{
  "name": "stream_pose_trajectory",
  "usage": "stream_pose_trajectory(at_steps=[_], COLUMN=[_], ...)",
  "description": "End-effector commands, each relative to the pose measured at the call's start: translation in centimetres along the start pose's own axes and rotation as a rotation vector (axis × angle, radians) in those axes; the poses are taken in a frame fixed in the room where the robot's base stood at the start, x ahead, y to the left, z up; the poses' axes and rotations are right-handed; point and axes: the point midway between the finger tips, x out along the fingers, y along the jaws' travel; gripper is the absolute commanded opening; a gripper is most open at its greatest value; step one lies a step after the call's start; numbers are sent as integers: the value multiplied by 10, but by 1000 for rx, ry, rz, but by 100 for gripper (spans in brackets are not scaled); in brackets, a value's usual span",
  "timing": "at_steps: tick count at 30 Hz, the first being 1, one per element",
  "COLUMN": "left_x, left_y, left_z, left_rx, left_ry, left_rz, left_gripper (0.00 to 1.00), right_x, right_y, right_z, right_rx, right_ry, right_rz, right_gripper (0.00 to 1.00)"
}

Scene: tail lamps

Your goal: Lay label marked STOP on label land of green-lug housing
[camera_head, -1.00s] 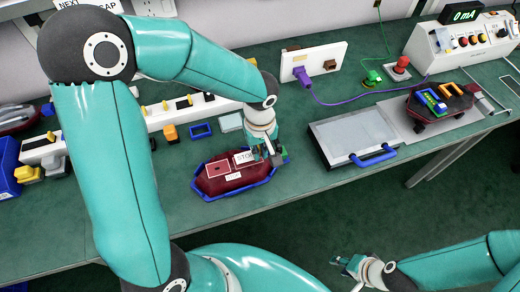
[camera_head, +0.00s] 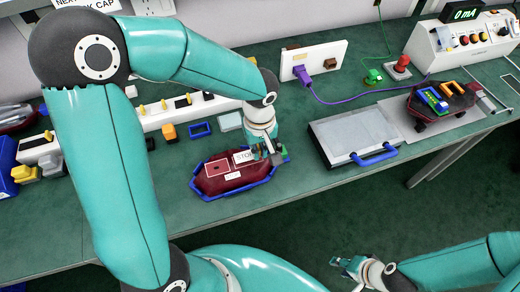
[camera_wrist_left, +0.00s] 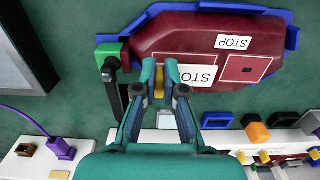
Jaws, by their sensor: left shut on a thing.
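The dark red housing (camera_head: 212,184) sits in a blue cradle on the bench, with a green lug (camera_wrist_left: 108,54) at one end. The white label marked STOP (camera_wrist_left: 199,76) is at my left gripper (camera_wrist_left: 159,88), over the housing's top face; it also shows in the head view (camera_head: 243,157). My left gripper is shut, with a yellow piece between its fingertips by the label's edge. A white-outlined rectangle (camera_wrist_left: 247,69) lies beside the label. I cannot tell whether the label touches the housing. My right gripper (camera_head: 347,263) is empty-looking near the lower edge, its jaws unclear.
A smaller plate reading STOP (camera_wrist_left: 234,42) is on the housing's side. A grey case with a blue handle (camera_head: 376,155) lies right of it. A second dark assembly (camera_head: 443,102) stands farther right. Blocks and a white strip (camera_head: 165,118) line the back. A purple cable (camera_head: 340,103) crosses the bench.

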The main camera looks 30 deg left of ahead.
Motion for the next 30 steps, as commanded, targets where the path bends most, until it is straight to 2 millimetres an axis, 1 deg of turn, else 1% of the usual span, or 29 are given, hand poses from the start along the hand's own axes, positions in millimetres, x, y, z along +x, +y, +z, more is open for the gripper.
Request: stream_pose_trajectory(at_steps=[15,16,21,30], left_x=[16,15,14,13], left_y=[-1,-1,-1,0], left_z=[0,0,0,0], left_rx=[-2,-2,-1,-1], left_ry=[0,0,0,1], left_rz=[0,1,0,1], left_gripper=[0,10,38,38], right_x=[16,15,14,13], right_y=[6,6,5,5], right_z=[0,0,0,0], right_rx=[0,0,0,0], right_ry=[0,0,0,0], right_rz=[0,0,0,0], right_gripper=[40,40,40,40])
